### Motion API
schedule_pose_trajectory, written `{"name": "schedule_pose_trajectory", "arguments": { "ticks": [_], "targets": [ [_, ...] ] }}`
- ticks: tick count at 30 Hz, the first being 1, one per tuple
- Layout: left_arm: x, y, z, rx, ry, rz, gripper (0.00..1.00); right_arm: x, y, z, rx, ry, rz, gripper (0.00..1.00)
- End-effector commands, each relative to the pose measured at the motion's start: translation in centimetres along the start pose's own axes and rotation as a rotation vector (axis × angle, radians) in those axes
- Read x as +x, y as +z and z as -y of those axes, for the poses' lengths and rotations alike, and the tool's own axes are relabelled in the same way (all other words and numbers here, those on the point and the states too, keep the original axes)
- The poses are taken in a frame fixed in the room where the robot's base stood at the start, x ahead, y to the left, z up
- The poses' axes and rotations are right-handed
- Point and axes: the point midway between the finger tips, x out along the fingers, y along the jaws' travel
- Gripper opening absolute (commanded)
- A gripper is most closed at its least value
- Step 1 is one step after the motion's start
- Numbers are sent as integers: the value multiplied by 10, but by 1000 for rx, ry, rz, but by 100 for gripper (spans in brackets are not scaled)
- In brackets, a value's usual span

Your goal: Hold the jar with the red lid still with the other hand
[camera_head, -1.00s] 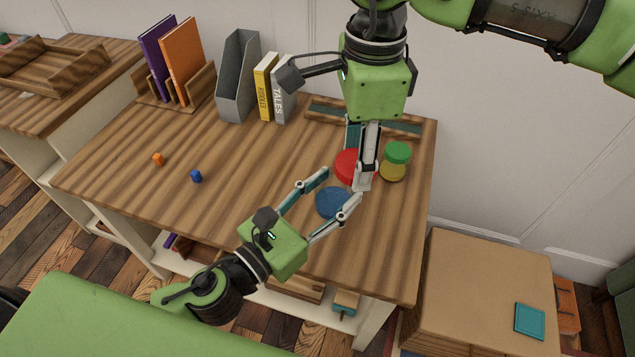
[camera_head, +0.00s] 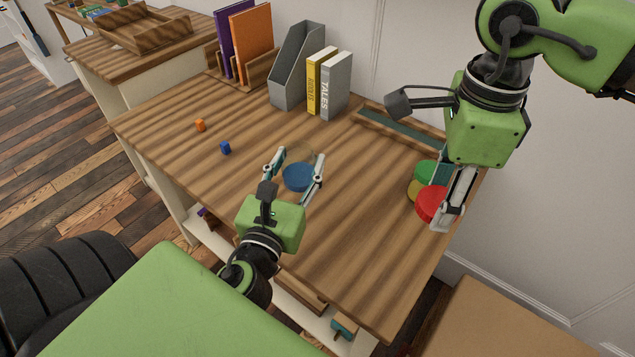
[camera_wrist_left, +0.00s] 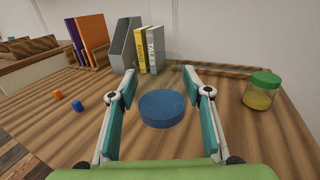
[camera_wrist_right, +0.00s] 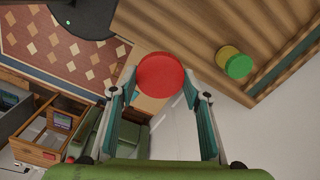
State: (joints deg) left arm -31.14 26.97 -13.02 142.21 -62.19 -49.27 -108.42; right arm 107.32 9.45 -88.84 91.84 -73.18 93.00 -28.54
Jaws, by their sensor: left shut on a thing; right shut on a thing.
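My left gripper (camera_head: 303,160) is shut on the blue lid (camera_head: 298,177), which shows between its fingers in the left wrist view (camera_wrist_left: 162,108). A faint clear glass shape (camera_head: 299,154) shows just behind the blue lid; I cannot tell whether they are joined. My right gripper (camera_head: 440,212) is shut on the jar with the red lid (camera_head: 436,204), near the table's right edge. The red lid shows between the fingertips in the right wrist view (camera_wrist_right: 160,75). The jar body under it is hidden.
A jar with a green lid (camera_head: 426,171) and yellow contents stands just behind the red lid. An orange cube (camera_head: 200,125) and a blue cube (camera_head: 225,147) lie at the left. Books (camera_head: 335,88) and a grey file holder (camera_head: 297,66) stand at the back.

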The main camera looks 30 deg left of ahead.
Motion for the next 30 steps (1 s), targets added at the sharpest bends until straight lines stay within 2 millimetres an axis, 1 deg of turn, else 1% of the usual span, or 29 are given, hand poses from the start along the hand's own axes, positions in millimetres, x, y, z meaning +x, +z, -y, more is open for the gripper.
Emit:
{"name": "schedule_pose_trajectory", "arguments": {
  "ticks": [1, 4, 7, 9, 12, 20, 21, 24, 26, 30],
  "targets": [
    [15, -4, 1, 3, 2, 3, 0, -4, 0, 0, 1, -2, 0, 18],
    [39, -15, 3, 2, 2, 2, 0, -3, 0, 0, 1, -2, 0, 18],
    [56, -39, 4, 3, 3, -3, 0, 5, 0, 0, 1, -1, 0, 18],
    [65, -50, 5, 1, 2, -2, 0, 8, 0, 0, 1, -1, 0, 18],
    [75, -61, 6, -1, 0, -3, 0, 11, 0, 0, 0, -1, 0, 18],
    [87, -76, 7, 0, 0, -2, 0, 16, 0, 0, 0, -1, 0, 18],
    [90, -81, 8, 0, -1, -3, 0, 18, 0, 0, 0, -1, 0, 18],
    [88, -101, 7, 0, 1, -5, 0, 27, 0, 0, 0, -1, 0, 18],
    [88, -107, 7, 0, 0, -5, 0, 29, 0, 0, 0, -1, 0, 18],
    [88, -107, 8, -1, -2, -3, 0, 28, 0, 0, 0, -2, 0, 18]
  ]
}}
